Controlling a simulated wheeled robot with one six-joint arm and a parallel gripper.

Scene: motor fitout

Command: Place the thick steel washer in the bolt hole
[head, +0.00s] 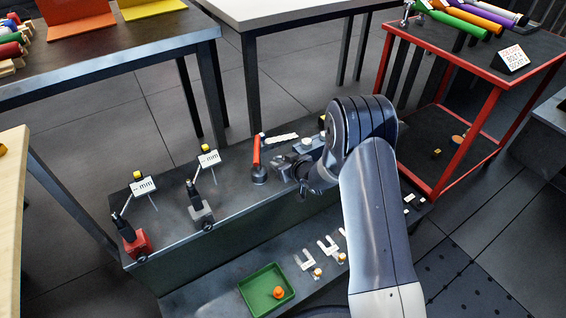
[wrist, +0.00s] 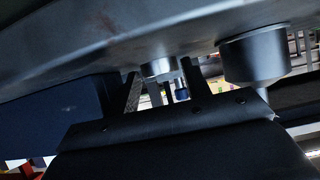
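My gripper (head: 305,186) reaches over the dark bench ledge in the head view, with its fingertips small and partly hidden by my arm. In the wrist view my gripper (wrist: 163,85) shows two dark fingers set apart. A short grey metal piece (wrist: 160,68) shows between them, below a dark surface; I cannot tell whether the fingers touch it or whether it is the thick steel washer. I cannot make out the washer or the bolt hole for sure in either view.
A red-handled tool (head: 257,160) stands left of my gripper. Two labelled stands (head: 200,205) (head: 132,235) are further left on the ledge. A green tray (head: 266,290) with an orange piece lies below. A red-framed cart (head: 480,100) stands at right.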

